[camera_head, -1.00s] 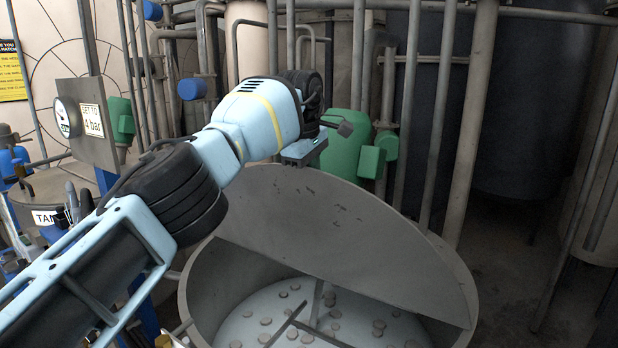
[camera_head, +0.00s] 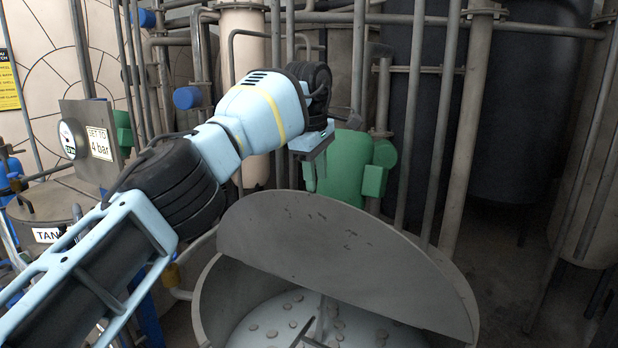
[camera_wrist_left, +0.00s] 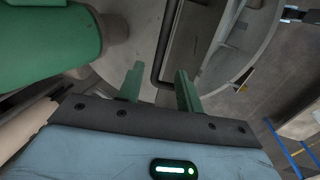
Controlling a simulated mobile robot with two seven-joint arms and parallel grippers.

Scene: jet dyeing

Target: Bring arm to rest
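My left arm reaches in from the left of the head view. Its gripper (camera_head: 312,170) hangs above the far rim of a round grey vat, in front of a green motor (camera_head: 350,165). In the left wrist view the two fingers (camera_wrist_left: 160,88) stand apart with nothing between them, so the gripper is open. A dark bar handle (camera_wrist_left: 160,50) shows beyond the fingers; I cannot tell how far off it is. My right arm and gripper are in neither view.
The grey vat (camera_head: 208,300) has a half lid (camera_head: 340,250) standing tilted up and several round pieces inside. Vertical pipes (camera_head: 465,130) stand behind. A gauge panel (camera_head: 90,140) is at the left beside my arm. Floor at the right looks clear.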

